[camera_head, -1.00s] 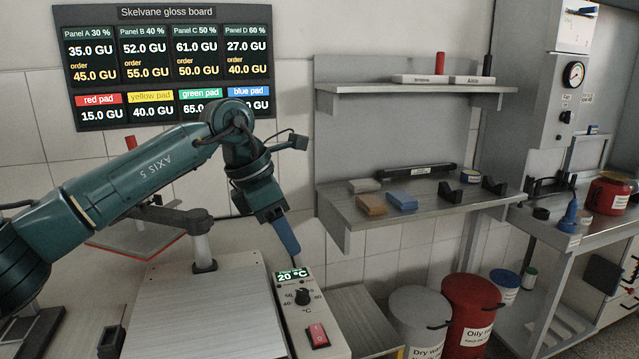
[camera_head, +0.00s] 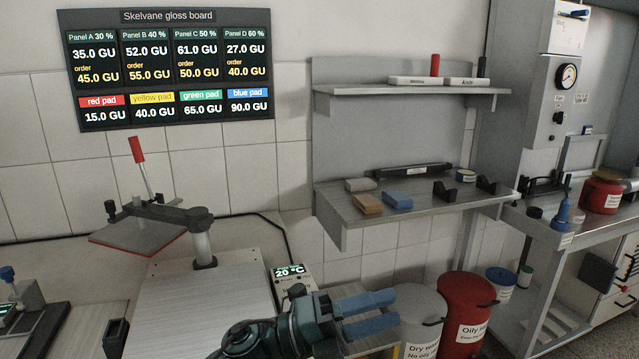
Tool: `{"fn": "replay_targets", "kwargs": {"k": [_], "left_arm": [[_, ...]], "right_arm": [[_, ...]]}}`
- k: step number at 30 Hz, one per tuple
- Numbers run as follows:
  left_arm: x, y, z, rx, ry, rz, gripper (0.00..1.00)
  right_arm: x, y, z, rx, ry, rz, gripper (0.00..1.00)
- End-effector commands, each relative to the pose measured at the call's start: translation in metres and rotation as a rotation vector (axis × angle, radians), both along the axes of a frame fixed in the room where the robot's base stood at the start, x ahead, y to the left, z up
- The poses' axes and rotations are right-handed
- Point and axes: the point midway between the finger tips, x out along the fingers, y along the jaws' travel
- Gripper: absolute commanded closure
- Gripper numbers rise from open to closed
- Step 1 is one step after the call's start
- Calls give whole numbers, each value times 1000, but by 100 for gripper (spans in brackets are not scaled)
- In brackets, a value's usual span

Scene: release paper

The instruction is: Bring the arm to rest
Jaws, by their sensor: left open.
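My left arm is low at the bottom centre of the head view, its dark teal wrist in front of the bench. My left gripper (camera_head: 384,312) points right, with its two blue fingers apart and nothing between them. It is in front of the grey bin and partly hides it. The small controller (camera_head: 290,271) reading 20 °C is just behind the wrist, its lower part hidden by my arm. My right gripper is not in view.
A heat press (camera_head: 140,238) with a red-handled lever stands on the bench at left. A wall shelf (camera_head: 350,215) holds several pads. A grey bin (camera_head: 428,305) and a red bin (camera_head: 470,290) stand at centre right. A gloss board (camera_head: 168,70) hangs on the wall.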

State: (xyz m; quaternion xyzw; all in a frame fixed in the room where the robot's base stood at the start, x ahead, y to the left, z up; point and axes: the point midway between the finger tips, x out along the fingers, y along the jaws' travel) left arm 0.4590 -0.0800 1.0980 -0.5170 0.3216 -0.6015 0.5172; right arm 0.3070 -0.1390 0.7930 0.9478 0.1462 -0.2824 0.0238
Motion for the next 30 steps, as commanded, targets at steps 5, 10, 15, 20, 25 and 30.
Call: {"fn": "replay_targets", "kwargs": {"k": [5, 10, 15, 20, 25, 30], "left_arm": [[10, 43, -38, -276, 477, 223, 52], [6, 99, -107, -476, 938, 451, 52], [-31, 155, -193, -623, 1383, 681, 52], [-92, 197, -262, -714, 1743, 874, 52], [-142, 219, -298, -758, 1961, 993, 52], [-155, 223, -305, -766, 2013, 1020, 52]], "right_arm": [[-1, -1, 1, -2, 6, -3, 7], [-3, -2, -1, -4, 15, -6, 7], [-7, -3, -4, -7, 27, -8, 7], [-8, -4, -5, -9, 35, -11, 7], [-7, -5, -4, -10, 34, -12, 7], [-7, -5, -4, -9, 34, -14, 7]]}}
